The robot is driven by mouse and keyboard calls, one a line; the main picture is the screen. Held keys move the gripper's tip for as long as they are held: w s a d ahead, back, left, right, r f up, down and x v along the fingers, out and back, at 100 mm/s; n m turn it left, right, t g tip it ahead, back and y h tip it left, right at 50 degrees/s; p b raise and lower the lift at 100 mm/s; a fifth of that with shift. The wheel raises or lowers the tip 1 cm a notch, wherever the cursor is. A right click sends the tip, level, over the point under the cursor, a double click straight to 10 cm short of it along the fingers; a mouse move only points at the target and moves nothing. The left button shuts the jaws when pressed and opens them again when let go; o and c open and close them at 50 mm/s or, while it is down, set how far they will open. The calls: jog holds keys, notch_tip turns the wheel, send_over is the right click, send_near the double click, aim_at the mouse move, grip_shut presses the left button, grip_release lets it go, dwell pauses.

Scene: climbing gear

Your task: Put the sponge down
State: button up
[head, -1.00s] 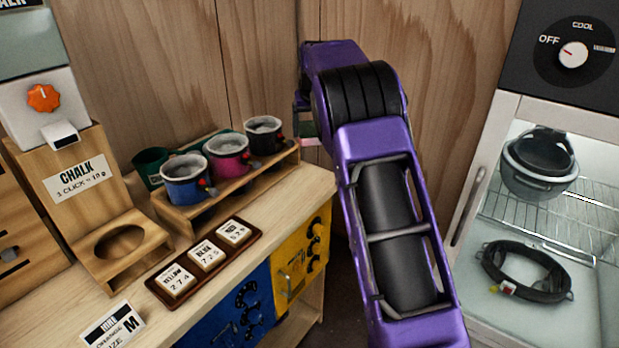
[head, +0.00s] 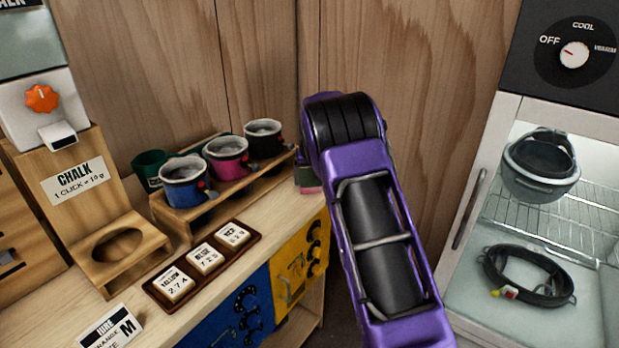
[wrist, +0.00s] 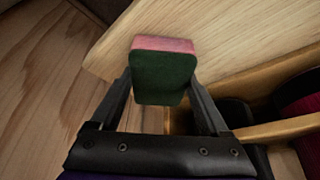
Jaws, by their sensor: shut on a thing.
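The sponge (wrist: 163,74), green with a pink layer, is held between the two dark fingers of my gripper (wrist: 162,86) in the wrist view. My gripper is shut on it. In the head view, a small pink and dark piece of the sponge (head: 311,189) shows left of my purple arm, near the right end of the wooden bench (head: 280,213). The arm hides most of my gripper there. The wrist view shows the pale bench top (wrist: 235,35) close by the sponge; I cannot tell if they touch.
A wooden rack holds a blue pot (head: 184,186), a pink pot (head: 227,157) and a black pot (head: 263,140), left of my gripper. A label tray (head: 203,262) lies in front. A chalk stand (head: 85,190) is at left, a glass-fronted cabinet (head: 487,190) at right.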

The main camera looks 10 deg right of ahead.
jog(key=shift+f, duration=0.15)
jog(key=o, duration=1.3)
jog(key=shift+r, duration=0.4)
jog(key=v, duration=1.1)
jog(key=shift+s+r, duration=0.25)
